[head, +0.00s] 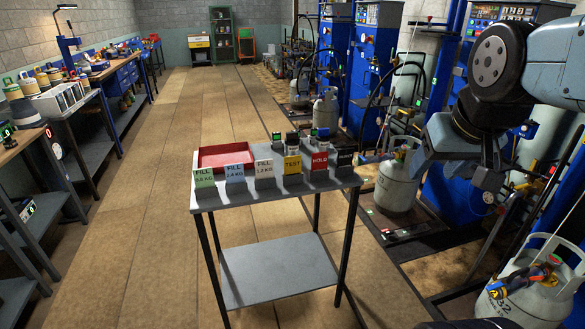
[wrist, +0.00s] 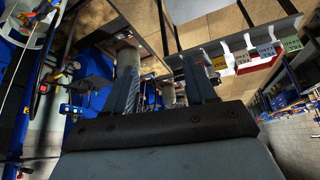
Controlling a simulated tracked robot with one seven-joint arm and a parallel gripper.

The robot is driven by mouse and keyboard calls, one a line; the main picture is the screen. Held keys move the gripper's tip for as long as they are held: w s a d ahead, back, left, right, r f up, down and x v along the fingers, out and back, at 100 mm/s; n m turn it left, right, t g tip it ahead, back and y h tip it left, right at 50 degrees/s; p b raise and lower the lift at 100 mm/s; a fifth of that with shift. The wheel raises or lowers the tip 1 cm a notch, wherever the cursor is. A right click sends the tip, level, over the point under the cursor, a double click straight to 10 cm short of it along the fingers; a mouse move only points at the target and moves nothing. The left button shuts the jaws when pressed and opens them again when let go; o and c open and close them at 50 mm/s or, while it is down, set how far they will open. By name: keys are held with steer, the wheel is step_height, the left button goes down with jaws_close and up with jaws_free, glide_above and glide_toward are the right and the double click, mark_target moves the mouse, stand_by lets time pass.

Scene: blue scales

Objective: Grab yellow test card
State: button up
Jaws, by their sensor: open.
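The yellow TEST card (head: 292,164) stands upright in a holder in the front row of cards on the small grey table (head: 300,196). The white FILL card (head: 264,168) is on its left and the red HOLD card (head: 319,160) on its right. My gripper (wrist: 161,85) is open, with nothing between its two fingers. In the head view it is to the right of the table, apart from the cards. In the wrist view several cards show beyond the right finger; the nearest, yellowish one looks like the TEST card (wrist: 219,62).
A black card (head: 344,157) stands at the row's right end; blue (head: 235,172) and green (head: 204,178) cards are at the left. A red tray (head: 226,155) and small items lie behind. Gas cylinders (head: 396,180) stand to the right. The floor left of the table is clear.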

mark_target(293, 168)
steer(key=o, duration=0.7)
steer(key=w+a+f+t, duration=0.1)
steer(key=w, duration=0.6)
steer(key=w+a+f+t, duration=0.1)
steer(key=w+a+f, duration=0.1)
steer(key=w, duration=0.6)
steer(key=shift+a+f+n+t+y, duration=0.25)
steer(key=shift+n+t+y, duration=0.05)
steer(key=shift+n+y, duration=0.1)
steer(key=w+a+f+t+y, duration=0.1)
steer(key=w+a+f+t, duration=0.15)
steer(key=w, duration=0.35)
steer(key=w+a+f+t, duration=0.1)
steer(key=w+a+f, duration=0.25)
steer(key=w, duration=0.35)
steer(key=w+a+f+n+t+y, duration=0.1)
steer(key=w+a+f+t+y, duration=0.15)
steer(key=a+f, duration=0.45)
steer(key=w+a+f+n+t+y, duration=0.1)
steer(key=w+a+f+t, duration=0.2)
steer(key=f, duration=0.8)
steer(key=x, duration=0.7)
steer(key=shift+a+r, duration=0.2)
steer(key=shift+a, duration=0.2)
steer(key=shift+x, duration=2.8)
